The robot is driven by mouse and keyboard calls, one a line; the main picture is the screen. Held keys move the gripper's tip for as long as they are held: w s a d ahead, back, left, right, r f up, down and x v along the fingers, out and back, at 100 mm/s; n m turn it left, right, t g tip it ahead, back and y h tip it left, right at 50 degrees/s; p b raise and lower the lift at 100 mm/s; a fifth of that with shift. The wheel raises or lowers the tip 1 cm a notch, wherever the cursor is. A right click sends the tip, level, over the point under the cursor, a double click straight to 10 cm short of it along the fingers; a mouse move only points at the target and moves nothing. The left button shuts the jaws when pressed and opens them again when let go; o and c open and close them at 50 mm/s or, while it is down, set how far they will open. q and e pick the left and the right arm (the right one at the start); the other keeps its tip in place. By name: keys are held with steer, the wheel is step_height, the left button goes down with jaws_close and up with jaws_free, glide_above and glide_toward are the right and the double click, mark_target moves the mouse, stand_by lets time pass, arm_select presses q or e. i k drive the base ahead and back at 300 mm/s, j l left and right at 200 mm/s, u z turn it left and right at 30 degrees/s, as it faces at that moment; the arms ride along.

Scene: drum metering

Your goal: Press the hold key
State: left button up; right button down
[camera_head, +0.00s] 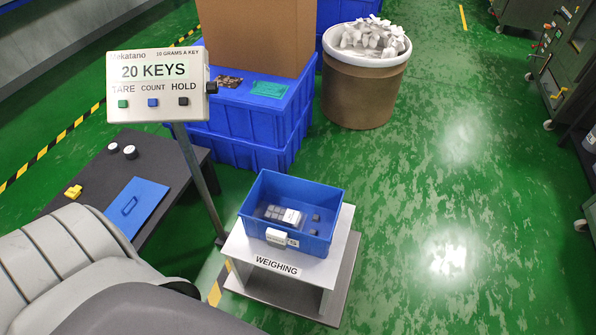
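The scale's display head (157,85) stands on a grey post at the upper left. Its screen (154,71) reads "20 KEYS", with "10 grams a key" printed above. The hold key (183,101) is a small dark square under the word HOLD, at the right of the row. The blue count key (153,102) is in the middle and the green tare key (123,104) at the left. Nothing covers the keys. Neither of my grippers is in view.
A blue bin (325,194) holding small grey pieces sits on the white weighing platform (234,245). A dark table (94,163) with a blue lid stands left. Blue crates (240,152) and a brown drum (360,95) stand behind. Green floor at right is clear.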

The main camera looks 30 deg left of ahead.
mark_target(184, 102)
steer(key=u, duration=1.9)
